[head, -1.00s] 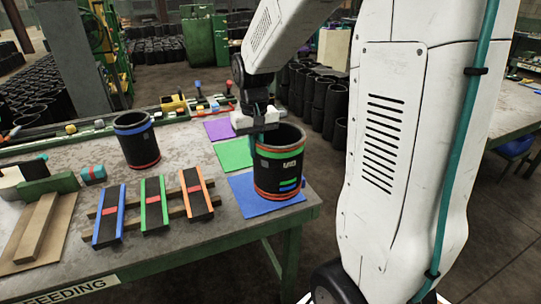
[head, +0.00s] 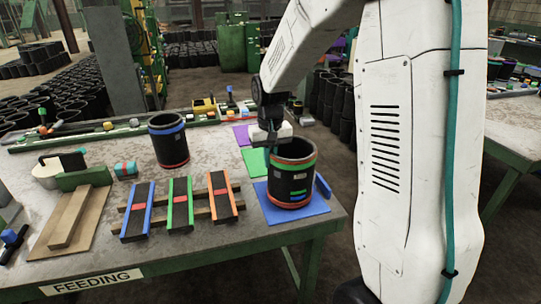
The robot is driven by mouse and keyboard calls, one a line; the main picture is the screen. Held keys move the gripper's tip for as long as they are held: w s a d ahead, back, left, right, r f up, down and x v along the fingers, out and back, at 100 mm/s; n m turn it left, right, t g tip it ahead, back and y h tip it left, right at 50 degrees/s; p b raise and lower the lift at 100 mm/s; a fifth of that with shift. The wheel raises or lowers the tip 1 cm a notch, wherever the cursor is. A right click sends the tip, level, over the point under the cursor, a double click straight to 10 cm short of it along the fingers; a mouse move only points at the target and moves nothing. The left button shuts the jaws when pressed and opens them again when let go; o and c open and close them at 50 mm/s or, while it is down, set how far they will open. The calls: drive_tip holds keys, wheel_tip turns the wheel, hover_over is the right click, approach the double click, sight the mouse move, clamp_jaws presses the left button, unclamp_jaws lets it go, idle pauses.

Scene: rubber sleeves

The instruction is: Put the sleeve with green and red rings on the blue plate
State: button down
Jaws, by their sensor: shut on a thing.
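The black sleeve with green and red rings (head: 293,178) stands upright over the blue plate (head: 313,207) at the table's right corner. Its base appears to rest on the plate, though a small gap cannot be ruled out. It has small green and blue marks on its side. My gripper (head: 272,146) is shut on the left part of the sleeve's upper rim; its fingertips are partly hidden. Another black sleeve with blue and red rings (head: 169,146) stands upright further left, apart from my gripper.
A green plate (head: 256,160) and a purple plate (head: 241,135) lie behind the blue plate. A wooden rack with blue, green and orange-edged strips (head: 180,204) lies to the left. The table edge is close in front.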

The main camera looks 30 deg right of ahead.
drive_tip(key=shift+f, duration=0.1)
drive_tip(key=c, duration=1.6)
unclamp_jaws()
drive_tip(key=shift+o, duration=0.2)
wheel_tip(320, 180, up, 12)
drive_tip(key=shift+f, duration=0.1)
drive_tip(key=s+a+n, duration=0.1)
drive_tip(key=s+a, duration=0.2)
drive_tip(key=s, duration=0.6)
drive_tip(key=s+a+n, duration=0.1)
drive_tip(key=s+a, duration=0.2)
drive_tip(key=s, duration=0.7)
drive_tip(key=s+a+r+n+t, duration=0.1)
drive_tip(key=s+a, duration=0.3)
drive_tip(key=s, duration=0.5)
drive_tip(key=shift+s, duration=0.4)
drive_tip(key=shift+a, duration=0.1)
